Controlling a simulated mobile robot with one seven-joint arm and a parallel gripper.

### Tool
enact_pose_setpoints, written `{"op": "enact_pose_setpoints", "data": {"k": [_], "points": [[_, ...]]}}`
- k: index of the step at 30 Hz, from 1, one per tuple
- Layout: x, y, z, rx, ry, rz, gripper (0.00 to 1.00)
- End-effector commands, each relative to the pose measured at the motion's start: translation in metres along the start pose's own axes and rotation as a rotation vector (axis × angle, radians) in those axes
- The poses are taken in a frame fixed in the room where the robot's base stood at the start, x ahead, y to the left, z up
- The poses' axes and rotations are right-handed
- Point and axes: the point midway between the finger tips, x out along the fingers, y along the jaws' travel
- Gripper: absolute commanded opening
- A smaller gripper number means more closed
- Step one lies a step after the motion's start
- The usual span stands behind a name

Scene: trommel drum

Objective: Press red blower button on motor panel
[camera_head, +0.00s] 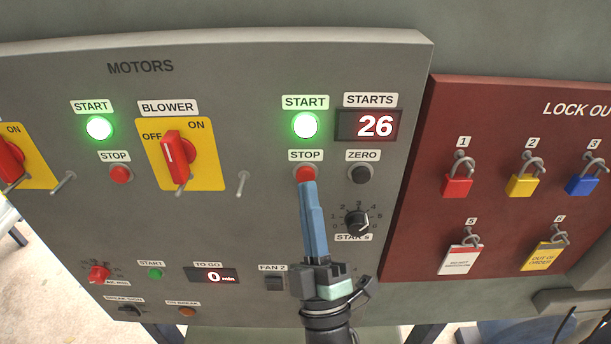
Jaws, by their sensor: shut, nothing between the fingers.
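The grey motor panel (215,238) carries a BLOWER label (168,107) above a red rotary switch (174,158) on a yellow plate. To the right of that switch, a red STOP button (306,172) sits below a lit green START button (305,125). Another red STOP button (120,174) sits left of the switch, below its own lit green START button (99,128). My gripper (308,186) is shut and empty, its blue fingers pointing up the panel. The fingertips are at the lower edge of the right STOP button and cover part of it; I cannot tell whether they touch.
A black ZERO button (360,174) and a black knob (357,221) sit close right of my fingers. A counter (368,125) reads 26. A metal toggle lever (243,183) sticks out to the left. A dark red lockout board (415,215) with several padlocks adjoins on the right.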

Motion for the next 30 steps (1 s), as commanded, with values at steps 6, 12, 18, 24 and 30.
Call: {"op": "enact_pose_setpoints", "data": {"k": [6,12,18,24,30], "points": [[0.0035,-0.0039,0.0035,-0.001,0.001,0.001,0.00],[0.0047,-0.0032,0.0034,-0.001,0.000,0.001,0.00],[0.0048,-0.0035,0.0036,0.000,0.000,0.001,0.00],[0.0058,-0.0047,0.0046,0.000,0.001,0.001,0.00],[0.0075,-0.0058,0.0058,0.000,0.001,0.001,0.00]]}}
